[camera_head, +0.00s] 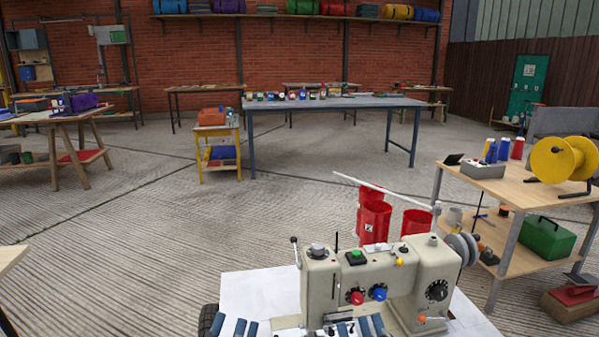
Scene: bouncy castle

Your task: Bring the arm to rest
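Neither of my grippers and neither arm can be made out in the head view. A beige sewing machine (385,275) with red and blue knobs, a black dial and a green button stands on a white tabletop (255,290) at the bottom centre. Blue-and-white striped material (238,327) lies at the tabletop's front, cut off by the lower picture edge. More blue stripes show under the machine's head.
Red drums (375,222) stand behind the machine. A wooden workbench (478,182) at right carries a yellow spool (562,158), with a green toolbox (547,238) on its lower shelf. A long blue-legged table (340,103) stands farther back. The concrete floor (130,240) at left is open.

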